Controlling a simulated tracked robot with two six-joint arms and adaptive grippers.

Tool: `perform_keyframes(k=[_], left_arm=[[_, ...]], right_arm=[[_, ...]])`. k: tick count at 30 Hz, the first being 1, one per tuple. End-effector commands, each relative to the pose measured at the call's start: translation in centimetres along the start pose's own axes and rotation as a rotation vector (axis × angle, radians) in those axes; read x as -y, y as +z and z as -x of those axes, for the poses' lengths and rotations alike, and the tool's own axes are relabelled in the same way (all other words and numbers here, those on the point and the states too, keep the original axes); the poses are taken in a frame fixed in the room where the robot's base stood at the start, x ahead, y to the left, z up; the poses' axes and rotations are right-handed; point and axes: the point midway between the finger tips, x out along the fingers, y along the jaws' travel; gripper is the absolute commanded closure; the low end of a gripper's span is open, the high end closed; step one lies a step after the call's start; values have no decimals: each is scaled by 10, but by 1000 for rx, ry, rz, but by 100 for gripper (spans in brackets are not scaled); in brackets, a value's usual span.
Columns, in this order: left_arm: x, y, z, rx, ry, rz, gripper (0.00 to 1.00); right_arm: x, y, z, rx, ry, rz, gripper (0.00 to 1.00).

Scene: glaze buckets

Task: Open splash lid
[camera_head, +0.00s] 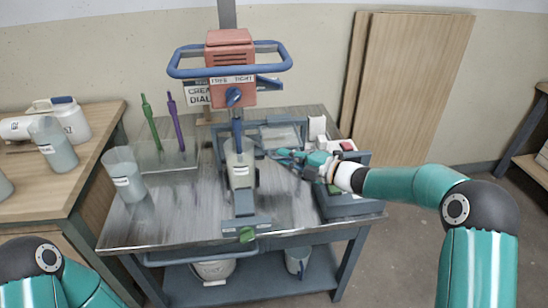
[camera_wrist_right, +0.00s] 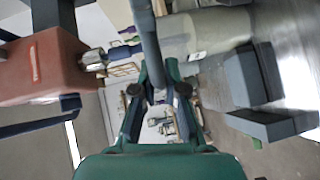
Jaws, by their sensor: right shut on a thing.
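The mixer (camera_head: 230,62) stands at the back of the metal table, with a red head, a blue handlebar and a blue knob. Its shaft (camera_head: 238,130) points down into a pale, translucent bucket (camera_head: 240,172). A pale framed panel, seemingly the splash lid (camera_head: 283,136), shows to the right of the shaft. My right gripper (camera_head: 277,152) reaches in from the right beside the bucket and is shut on a thin part that appears to belong to the lid. In the right wrist view, the gripper (camera_wrist_right: 160,92) has a dark bar in front of it; the grip itself is unclear. My left gripper is out of view.
Green (camera_head: 150,122) and purple (camera_head: 175,120) tools stand upright at the back left. A grey rack (camera_head: 345,205) with small items stands right of the bucket. Buckets sit on the lower shelf.

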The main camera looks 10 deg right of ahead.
Motion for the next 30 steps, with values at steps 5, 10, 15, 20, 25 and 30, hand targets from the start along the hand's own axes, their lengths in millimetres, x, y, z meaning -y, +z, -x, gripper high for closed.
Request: perform_keyframes(k=[5,10,15,20,25,30], left_arm=[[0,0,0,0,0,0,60],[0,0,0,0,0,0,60],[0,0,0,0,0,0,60],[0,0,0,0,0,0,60],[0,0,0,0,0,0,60],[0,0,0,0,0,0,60]], right_arm=[[6,-1,-1,-2,-10,-2,100],[5,-1,-1,-2,-8,-2,63],[3,-1,-1,-1,-5,-1,63],[2,-1,0,-1,-3,0,63],[2,0,14,1,-3,-1,63],[2,1,44,3,-3,0,63]])
